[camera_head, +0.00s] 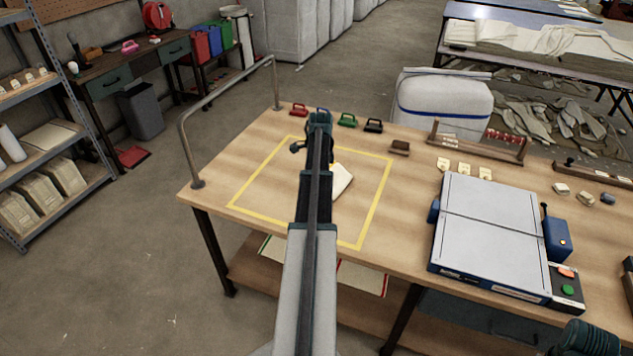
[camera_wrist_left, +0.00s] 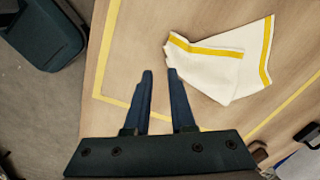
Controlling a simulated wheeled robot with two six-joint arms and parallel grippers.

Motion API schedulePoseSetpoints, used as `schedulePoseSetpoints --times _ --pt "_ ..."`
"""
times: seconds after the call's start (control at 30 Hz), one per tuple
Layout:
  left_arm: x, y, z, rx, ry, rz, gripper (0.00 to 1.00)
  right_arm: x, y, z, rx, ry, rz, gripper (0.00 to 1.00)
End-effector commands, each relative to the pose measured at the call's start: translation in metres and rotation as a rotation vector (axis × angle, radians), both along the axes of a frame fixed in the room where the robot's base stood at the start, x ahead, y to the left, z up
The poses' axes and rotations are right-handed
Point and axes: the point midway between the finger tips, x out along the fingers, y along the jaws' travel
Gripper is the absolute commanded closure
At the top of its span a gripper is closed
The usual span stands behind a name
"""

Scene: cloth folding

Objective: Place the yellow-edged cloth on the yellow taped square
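The white cloth with yellow edges (camera_wrist_left: 220,68) lies loosely folded on the table, inside the yellow taped square (camera_head: 378,205). In the head view the cloth (camera_head: 342,180) is partly hidden behind my left arm. My left gripper (camera_head: 319,120) reaches over the square from the front. In the left wrist view the left gripper (camera_wrist_left: 160,72) has its fingers apart, with nothing between them. One fingertip appears close to a yellow-edged corner of the cloth; I cannot tell whether it touches. My right gripper's fingers are not visible.
Several small colored items, including a green one (camera_head: 347,120), line the table's back edge. A grey flat machine (camera_head: 490,235) stands to the right. A metal rail (camera_head: 225,92) runs along the left edge. Red- and green-edged cloths (camera_head: 362,278) lie on the lower shelf.

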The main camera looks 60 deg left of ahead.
Motion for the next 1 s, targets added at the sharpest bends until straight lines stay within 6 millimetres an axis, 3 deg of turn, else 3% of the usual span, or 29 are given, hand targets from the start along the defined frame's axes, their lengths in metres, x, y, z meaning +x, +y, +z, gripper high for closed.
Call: schedulePoseSetpoints --times 0.03,0.1,0.8,0.9,1.0 --pt "0.011 0.006 -0.004 0.000 0.000 -0.002 0.88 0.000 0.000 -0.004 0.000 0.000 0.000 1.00" --pt "0.025 0.013 -0.007 0.000 0.000 -0.002 1.00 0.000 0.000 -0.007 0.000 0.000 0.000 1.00" --pt "0.173 0.080 -0.039 0.000 0.000 -0.001 1.00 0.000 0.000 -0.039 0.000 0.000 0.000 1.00" --pt "0.190 0.088 -0.043 0.000 0.000 -0.001 1.00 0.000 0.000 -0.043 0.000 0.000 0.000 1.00" --pt "0.184 0.083 -0.058 0.000 0.000 0.000 1.00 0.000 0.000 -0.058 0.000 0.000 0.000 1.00"
